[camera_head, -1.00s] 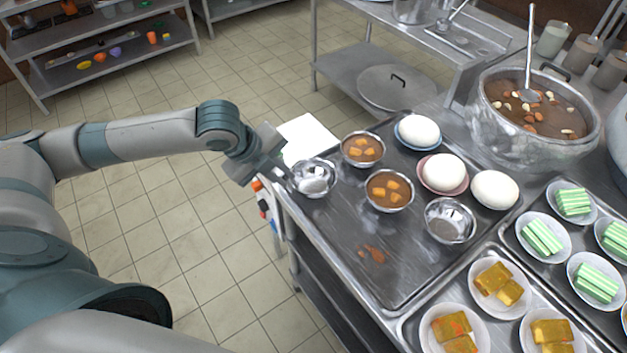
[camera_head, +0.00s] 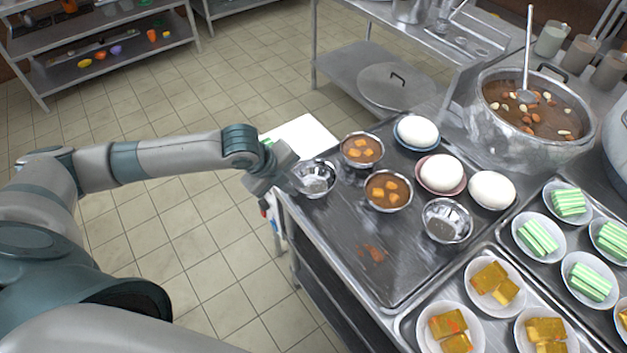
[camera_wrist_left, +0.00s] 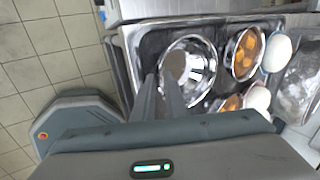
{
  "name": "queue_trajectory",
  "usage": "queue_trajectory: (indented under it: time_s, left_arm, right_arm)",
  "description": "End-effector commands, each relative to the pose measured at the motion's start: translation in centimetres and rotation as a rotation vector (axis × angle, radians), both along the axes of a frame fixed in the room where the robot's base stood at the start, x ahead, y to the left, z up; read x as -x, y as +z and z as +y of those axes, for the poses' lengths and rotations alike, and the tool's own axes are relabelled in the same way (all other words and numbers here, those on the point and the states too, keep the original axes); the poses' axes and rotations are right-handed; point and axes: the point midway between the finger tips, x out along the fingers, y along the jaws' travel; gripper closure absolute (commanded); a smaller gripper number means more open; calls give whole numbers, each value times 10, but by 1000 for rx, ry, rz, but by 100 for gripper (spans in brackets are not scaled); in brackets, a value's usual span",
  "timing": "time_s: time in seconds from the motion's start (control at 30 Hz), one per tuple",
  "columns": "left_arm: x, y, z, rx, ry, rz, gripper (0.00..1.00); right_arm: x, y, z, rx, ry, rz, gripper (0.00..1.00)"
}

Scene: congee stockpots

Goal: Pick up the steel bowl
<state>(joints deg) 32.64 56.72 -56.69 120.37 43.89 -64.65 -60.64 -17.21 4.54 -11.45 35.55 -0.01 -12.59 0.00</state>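A shiny steel bowl (camera_head: 316,178) stands at the left corner of the dark metal tray. It looks empty inside and also fills the middle of the left wrist view (camera_wrist_left: 196,62). My left gripper (camera_head: 294,182) is at the bowl's left rim. In the left wrist view the two fingers (camera_wrist_left: 160,78) are apart with a narrow gap, one outside the rim and one over the bowl's inside. Whether they touch the bowl is unclear. A second empty steel bowl (camera_head: 447,221) stands further right on the tray. My right gripper is not in view.
Two bowls of brown soup with orange cubes (camera_head: 362,149) (camera_head: 388,191) stand close right of the first bowl. White buns (camera_head: 441,172) lie behind them. A large stockpot (camera_head: 535,110) stands at the back right. The tray's front (camera_head: 350,235) is mostly clear.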

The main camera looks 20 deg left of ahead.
Motion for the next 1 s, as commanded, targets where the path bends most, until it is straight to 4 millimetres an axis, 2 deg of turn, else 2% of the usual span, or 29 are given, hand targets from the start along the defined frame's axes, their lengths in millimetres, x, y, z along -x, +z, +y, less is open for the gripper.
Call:
queue_trajectory:
  time_s: [0.23, 0.7, 0.77, 1.0]
  left_arm:
    - [-9, -20, -5, 0, -1, 0, 88]
    - [-9, -21, -5, 0, -2, -1, 88]
    - [-9, -21, -5, 0, -2, -1, 100]
    - [-9, -21, -5, 0, -2, -1, 100]
  right_arm:
    - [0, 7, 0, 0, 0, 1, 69]
    - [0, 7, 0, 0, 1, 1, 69]
    - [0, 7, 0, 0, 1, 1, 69]
    - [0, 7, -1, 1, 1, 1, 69]
